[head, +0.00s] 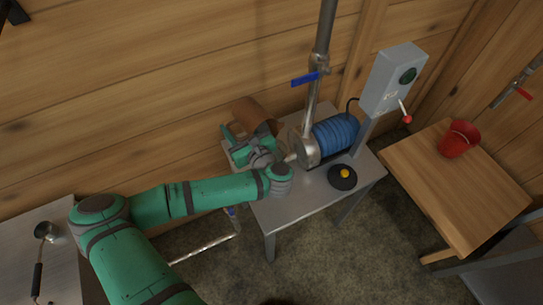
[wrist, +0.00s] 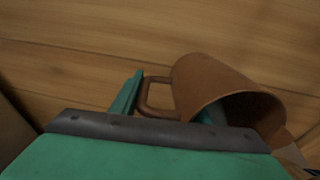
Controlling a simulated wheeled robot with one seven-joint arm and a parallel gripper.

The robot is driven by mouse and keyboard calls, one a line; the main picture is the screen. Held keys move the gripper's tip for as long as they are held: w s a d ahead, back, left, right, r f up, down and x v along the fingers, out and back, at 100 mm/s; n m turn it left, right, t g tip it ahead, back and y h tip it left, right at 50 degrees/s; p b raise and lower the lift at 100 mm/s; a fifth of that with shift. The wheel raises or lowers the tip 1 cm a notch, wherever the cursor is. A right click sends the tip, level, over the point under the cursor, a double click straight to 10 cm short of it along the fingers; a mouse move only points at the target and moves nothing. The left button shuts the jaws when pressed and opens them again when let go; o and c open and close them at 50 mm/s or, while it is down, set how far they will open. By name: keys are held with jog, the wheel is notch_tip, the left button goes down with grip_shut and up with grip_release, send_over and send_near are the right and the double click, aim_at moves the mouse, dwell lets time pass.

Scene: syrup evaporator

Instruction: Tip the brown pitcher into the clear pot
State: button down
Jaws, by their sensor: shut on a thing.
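The brown pitcher (head: 256,112) is held tilted above the back left of the grey metal table. In the wrist view the pitcher (wrist: 215,85) leans over with its mouth toward the lower right; its handle (wrist: 148,96) is on the left. My green gripper (head: 245,146) is shut on the pitcher; green fingers (wrist: 168,103) show left of the handle and by the mouth. The pitcher's contents are not visible.
A blue ribbed cylinder (head: 337,134) is right of the vessel, with a vertical pipe (head: 318,75) behind. A black disc with a yellow knob (head: 342,176) is at the table's (head: 310,200) front. A red bucket (head: 460,139) stands on a wooden table at right.

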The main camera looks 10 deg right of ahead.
jog(key=shift+s+a, duration=0.1)
dwell(0.4)
jog(key=shift+w+a+f+g+h+b, duration=0.2)
jog(key=shift+w+f+g+h+b, duration=0.7)
jog(key=shift+f+g, duration=1.2)
jog(key=shift+w+a+f+g+h+b, duration=0.25)
jog(key=shift+f+g+h+b, duration=0.3)
jog(key=shift+f+g+h, duration=1.45)
jog(key=shift+w+a+f+g+h+b, duration=0.25)
jog(key=shift+w+f+g+b, duration=0.45)
jog(key=shift+f+g, duration=1.5)
jog(key=shift+s+d+r+g, duration=0.1)
jog(key=shift+r+g, duration=0.65)
jog(key=shift+g, duration=0.05)
notch_tip(320, 180, up, 7)
